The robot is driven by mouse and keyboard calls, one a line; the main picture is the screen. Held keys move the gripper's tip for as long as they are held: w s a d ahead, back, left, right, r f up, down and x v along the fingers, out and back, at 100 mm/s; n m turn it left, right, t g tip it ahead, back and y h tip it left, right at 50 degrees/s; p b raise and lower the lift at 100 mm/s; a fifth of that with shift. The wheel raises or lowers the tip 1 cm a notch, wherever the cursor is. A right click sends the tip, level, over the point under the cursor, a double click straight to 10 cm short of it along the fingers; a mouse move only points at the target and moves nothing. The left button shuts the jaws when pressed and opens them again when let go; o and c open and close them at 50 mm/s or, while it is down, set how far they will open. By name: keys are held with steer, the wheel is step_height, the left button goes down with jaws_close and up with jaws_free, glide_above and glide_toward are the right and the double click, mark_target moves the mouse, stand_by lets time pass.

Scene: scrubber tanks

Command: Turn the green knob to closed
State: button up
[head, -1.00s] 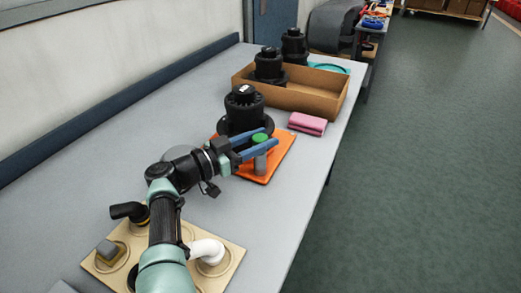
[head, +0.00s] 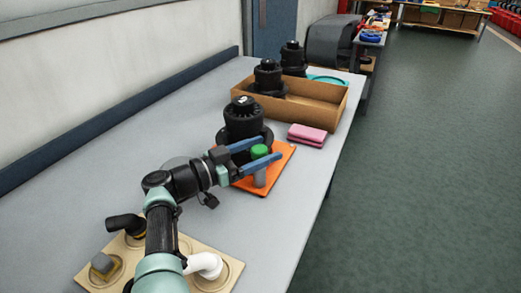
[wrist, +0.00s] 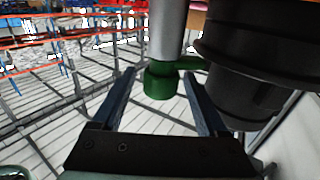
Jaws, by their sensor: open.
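My gripper (head: 271,149) is open, one blue finger on each side of the knob. In the wrist view, the knob (wrist: 161,82) lies between the two fingertips (wrist: 160,76), with a small gap on both sides. The near finger hides part of the post's top in the head view. The black tank (wrist: 240,60) is close to one finger in the wrist view.
A beige board (head: 222,275) with pipe elbows sits under my arm. The grey table (head: 95,165) is clear at left.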

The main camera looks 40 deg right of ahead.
steer(key=w+a, duration=0.1)
steer(key=a, duration=1.1)
steer(key=shift+w, duration=0.4)
